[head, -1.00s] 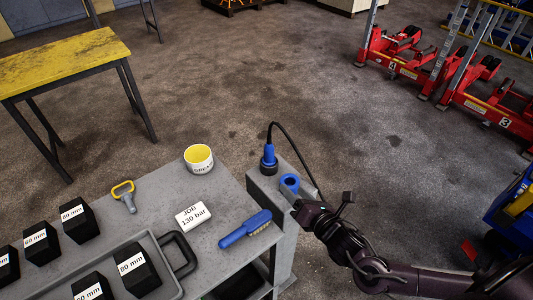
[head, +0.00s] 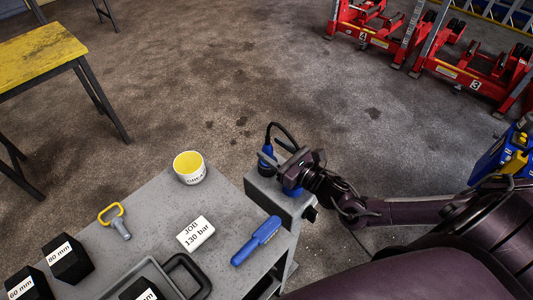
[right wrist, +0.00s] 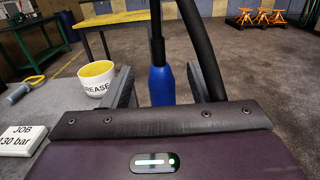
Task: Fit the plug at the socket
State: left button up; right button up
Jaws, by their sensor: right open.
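The blue plug (head: 265,159), with a black cable curving from its top, stands upright on the grey stand at the trolley's right end. In the right wrist view the plug (right wrist: 161,84) is between my two spread fingers, with visible gaps on both sides. My right gripper (head: 278,158) is open around or just short of the plug; I cannot tell how deep it sits. The blue socket (head: 291,190) is on the same stand, nearer me, and my gripper partly covers it. My left gripper is not in view.
The grey trolley top (head: 150,215) holds a grease cup (head: 189,168), a job card (head: 195,233), a blue brush (head: 256,240), a yellow-handled tool (head: 114,220) and black blocks. A yellow table (head: 35,55) and red jacks (head: 450,70) stand beyond open floor.

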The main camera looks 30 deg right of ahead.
aim_at(264, 144)
jog(key=p+x, duration=0.1)
jog(key=x, duration=0.3)
jog(key=shift+f, duration=0.2)
jog(key=shift+w+f, duration=0.1)
jog(key=shift+w, duration=0.1)
jog(key=c, duration=1.1)
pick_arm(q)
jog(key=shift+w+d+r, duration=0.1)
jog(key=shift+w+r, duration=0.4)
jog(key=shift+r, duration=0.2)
